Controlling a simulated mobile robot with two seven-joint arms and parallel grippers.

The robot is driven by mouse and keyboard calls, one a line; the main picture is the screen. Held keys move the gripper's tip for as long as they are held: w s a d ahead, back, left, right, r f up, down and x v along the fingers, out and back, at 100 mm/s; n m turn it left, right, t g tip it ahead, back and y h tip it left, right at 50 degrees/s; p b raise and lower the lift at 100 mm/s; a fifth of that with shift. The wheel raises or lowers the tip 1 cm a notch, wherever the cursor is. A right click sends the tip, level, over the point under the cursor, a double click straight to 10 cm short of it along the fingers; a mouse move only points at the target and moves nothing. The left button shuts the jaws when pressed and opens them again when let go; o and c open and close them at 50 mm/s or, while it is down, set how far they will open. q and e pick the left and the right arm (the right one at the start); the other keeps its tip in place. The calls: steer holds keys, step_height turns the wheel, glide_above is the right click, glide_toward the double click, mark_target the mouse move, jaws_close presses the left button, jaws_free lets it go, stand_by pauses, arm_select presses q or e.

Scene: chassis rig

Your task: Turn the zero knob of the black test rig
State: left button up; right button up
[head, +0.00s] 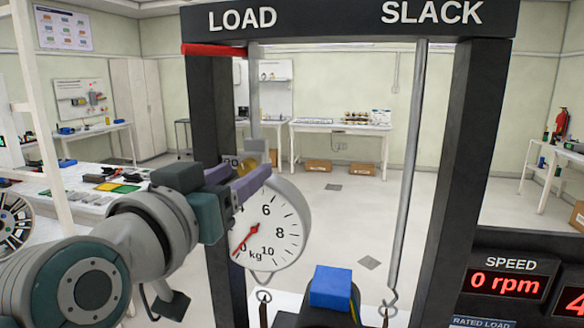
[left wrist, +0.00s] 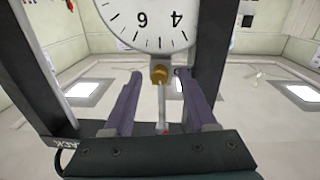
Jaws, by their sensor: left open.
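The black test rig (head: 455,150) is a tall frame marked LOAD and SLACK. Under LOAD hangs a round white dial (head: 285,222), its red needle pointing to the lower left near 0; the dial also shows upside down in the left wrist view (left wrist: 120,25). The brass zero knob (left wrist: 159,75) sits at the dial's rim. In the head view it is mostly hidden behind my purple fingers. My left gripper (head: 252,168) is open, one finger on each side of the knob in the left wrist view (left wrist: 158,79). I see no contact. My right gripper is not in view.
A thin grey rod (head: 408,160) hangs under SLACK to a hook. A SPEED display (head: 507,284) reads 0 rpm at right. A bench with parts (head: 85,185) is at left.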

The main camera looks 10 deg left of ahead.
arm_select(q)
jaws_close()
stand_by(0.5)
